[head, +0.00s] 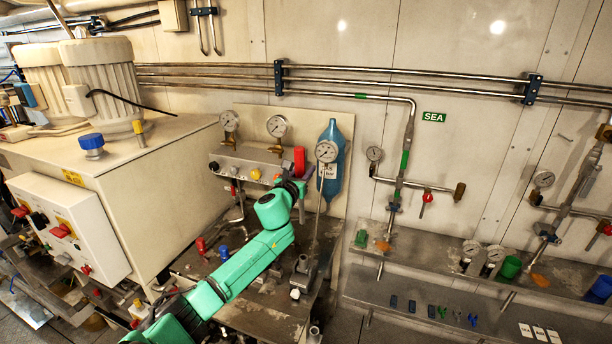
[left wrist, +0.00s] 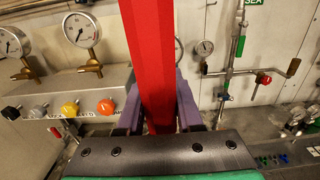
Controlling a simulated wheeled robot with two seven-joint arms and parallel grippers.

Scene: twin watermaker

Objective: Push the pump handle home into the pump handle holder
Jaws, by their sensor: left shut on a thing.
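My left arm, green with a dark wrist, reaches up to the bench. My left gripper (head: 298,186) is shut on a red bar (head: 299,161), which I take to be the pump handle. In the left wrist view, the red bar (left wrist: 152,60) runs between the purple fingers and out of the top of the picture. I cannot make out the pump handle holder for certain. A grey metal fitting (head: 302,272) stands on the bench below the gripper. My right gripper is not in view.
A gauge on a thin stem (head: 326,151) stands just right of the red bar, in front of a blue bottle-shaped thing (head: 334,172). A metal box with coloured knobs (head: 240,166) is to the left. A shelf (head: 400,287) with small tools lies to the right.

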